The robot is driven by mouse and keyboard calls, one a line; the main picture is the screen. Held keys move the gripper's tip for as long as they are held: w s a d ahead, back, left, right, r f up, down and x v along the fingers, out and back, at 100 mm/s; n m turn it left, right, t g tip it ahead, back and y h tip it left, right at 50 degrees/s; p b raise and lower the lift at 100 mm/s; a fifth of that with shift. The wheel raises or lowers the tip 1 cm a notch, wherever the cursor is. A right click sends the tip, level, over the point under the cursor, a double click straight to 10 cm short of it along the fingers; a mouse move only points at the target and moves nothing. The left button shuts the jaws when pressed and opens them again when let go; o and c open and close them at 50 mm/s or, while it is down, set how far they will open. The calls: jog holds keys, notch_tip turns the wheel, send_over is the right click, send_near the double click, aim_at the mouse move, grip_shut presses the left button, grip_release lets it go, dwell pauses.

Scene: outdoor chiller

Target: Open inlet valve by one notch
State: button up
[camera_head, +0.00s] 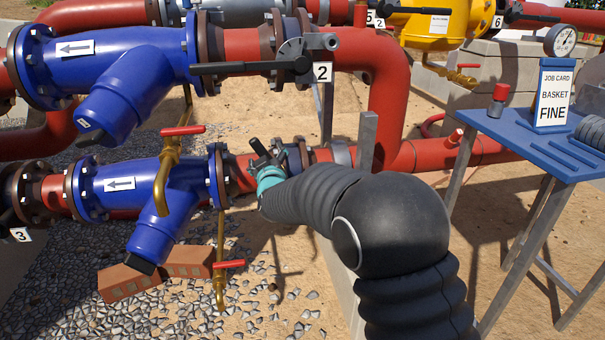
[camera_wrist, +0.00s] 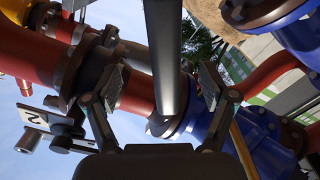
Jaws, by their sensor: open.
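The lower pipe line has a valve (camera_head: 297,158) right of the lower blue strainer (camera_head: 132,196); my gripper and arm hide much of it, including any tag. My gripper (camera_head: 268,152) is at this valve's left side. In the wrist view its two fingers (camera_wrist: 160,82) are spread open. A long grey bar (camera_wrist: 163,50) runs between them, with a gap on both sides. I cannot tell whether it is the valve's lever. The upper valve (camera_head: 290,60) has a black lever lying along the pipe and a tag "2" (camera_head: 322,72), which also shows in the wrist view (camera_wrist: 36,116).
The upper blue strainer (camera_head: 130,65) has a left-pointing arrow. Small red-handled brass taps (camera_head: 182,131) hang near the strainers. A grey post (camera_head: 367,138) stands close to my arm. A blue table (camera_head: 535,150) with a "BASKET FINE" card (camera_head: 553,95) is at right.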

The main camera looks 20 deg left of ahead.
jog(key=shift+s, duration=0.1)
jog(key=b+v, duration=0.3)
jog(key=v, duration=0.4)
dwell(0.4)
